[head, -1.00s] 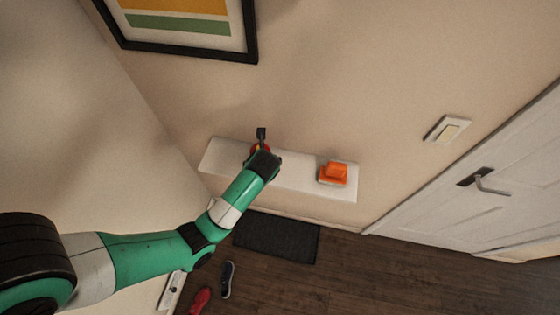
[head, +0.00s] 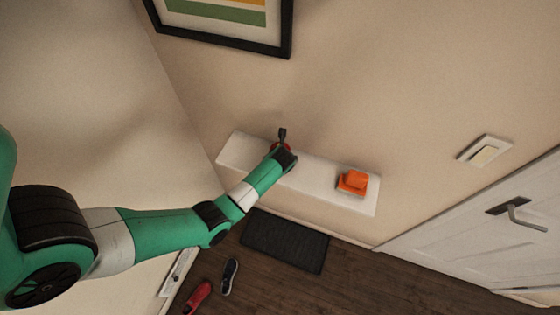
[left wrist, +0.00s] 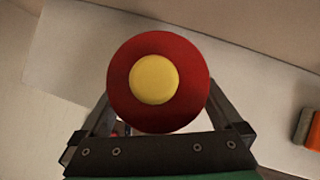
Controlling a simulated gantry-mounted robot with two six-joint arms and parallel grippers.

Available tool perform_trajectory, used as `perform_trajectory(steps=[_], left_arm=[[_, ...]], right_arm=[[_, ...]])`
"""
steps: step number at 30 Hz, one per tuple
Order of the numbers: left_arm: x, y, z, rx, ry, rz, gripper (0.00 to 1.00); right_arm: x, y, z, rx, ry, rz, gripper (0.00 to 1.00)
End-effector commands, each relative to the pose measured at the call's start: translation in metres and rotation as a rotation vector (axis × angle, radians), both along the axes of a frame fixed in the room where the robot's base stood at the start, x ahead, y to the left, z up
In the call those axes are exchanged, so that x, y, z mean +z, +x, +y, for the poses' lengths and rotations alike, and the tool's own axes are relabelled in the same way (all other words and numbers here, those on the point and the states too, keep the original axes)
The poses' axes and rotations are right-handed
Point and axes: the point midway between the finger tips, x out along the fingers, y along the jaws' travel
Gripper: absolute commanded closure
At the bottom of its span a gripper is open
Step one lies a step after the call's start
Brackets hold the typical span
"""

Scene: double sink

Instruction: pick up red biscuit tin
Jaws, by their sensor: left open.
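The red biscuit tin (left wrist: 157,82) is round, with a yellow disc on its top, in the left wrist view. It stands on the white shelf (head: 325,187). In the head view only a little red of it (head: 274,146) shows, mostly hidden behind my left gripper (head: 282,142). In the left wrist view my left gripper (left wrist: 160,112) is open, with one finger on each side of the tin. The tin overlaps the inner parts of the fingers, so I cannot tell whether they touch it. My right gripper is not in view.
An orange object (head: 353,181) sits on the shelf to the right, and its edge shows in the left wrist view (left wrist: 309,128). A framed picture (head: 225,22) hangs above. A light switch (head: 485,150) and a door (head: 480,230) are at right. A mat (head: 285,241) and shoes (head: 230,277) lie below.

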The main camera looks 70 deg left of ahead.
Motion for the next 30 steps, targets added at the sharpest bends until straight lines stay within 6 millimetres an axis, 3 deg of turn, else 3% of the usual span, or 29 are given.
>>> perform_trajectory(steps=[5,18,30], left_arm=[[0.0006,0.0002,0.0000,0.000,0.000,0.000,0.00],[0.0006,0.0000,-0.0003,0.000,0.000,0.000,0.79],[0.0083,0.0005,0.0000,-0.001,0.002,-0.002,0.81]], right_arm=[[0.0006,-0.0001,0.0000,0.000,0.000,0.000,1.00],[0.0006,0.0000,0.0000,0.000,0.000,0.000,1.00],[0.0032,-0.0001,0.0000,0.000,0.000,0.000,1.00]])
